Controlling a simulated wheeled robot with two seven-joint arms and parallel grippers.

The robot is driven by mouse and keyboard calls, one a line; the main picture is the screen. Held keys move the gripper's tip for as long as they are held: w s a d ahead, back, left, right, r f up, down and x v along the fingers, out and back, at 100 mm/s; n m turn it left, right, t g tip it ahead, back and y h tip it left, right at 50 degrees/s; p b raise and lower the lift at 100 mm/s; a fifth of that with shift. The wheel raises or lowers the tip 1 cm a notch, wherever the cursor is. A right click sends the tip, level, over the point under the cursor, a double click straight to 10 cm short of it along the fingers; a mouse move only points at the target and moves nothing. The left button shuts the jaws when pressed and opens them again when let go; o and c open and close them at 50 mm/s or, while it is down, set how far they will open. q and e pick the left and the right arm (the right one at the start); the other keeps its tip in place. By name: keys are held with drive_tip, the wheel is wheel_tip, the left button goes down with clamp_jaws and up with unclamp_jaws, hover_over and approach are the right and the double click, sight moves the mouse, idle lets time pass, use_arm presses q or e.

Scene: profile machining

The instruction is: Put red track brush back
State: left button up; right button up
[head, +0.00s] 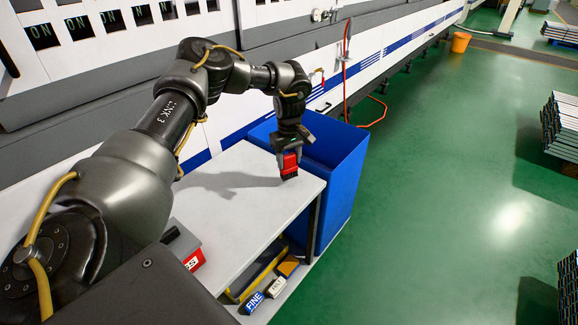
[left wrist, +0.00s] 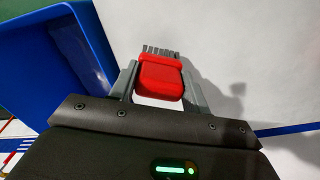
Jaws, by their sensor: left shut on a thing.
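The red track brush (head: 289,163) is held in my left gripper (head: 291,152), with its dark bristles pointing down at the far right corner of the white table top (head: 240,215). The bristles are at or just above the surface; I cannot tell if they touch. In the left wrist view the red brush (left wrist: 160,77) sits between the two grey fingers of my left gripper (left wrist: 159,82), which are shut on it. Its bristles show beyond the red body. My right gripper is in neither view.
A blue bin (head: 338,165) stands right beside the table's far end; it also shows in the left wrist view (left wrist: 92,50). A red and grey box (head: 193,258) sits at the near left. Blocks, one marked FINE (head: 254,302), lie on the lower shelf.

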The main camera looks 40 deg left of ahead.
sight(289, 167)
use_arm(q)
wheel_tip(289, 167, down, 3)
drive_tip(key=shift+r, duration=0.15)
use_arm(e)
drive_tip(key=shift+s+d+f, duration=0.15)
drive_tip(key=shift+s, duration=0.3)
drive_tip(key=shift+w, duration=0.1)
use_arm(q)
drive_tip(key=o, duration=0.9)
drive_tip(key=shift+f, duration=0.25)
drive_tip(key=shift+o, duration=0.2)
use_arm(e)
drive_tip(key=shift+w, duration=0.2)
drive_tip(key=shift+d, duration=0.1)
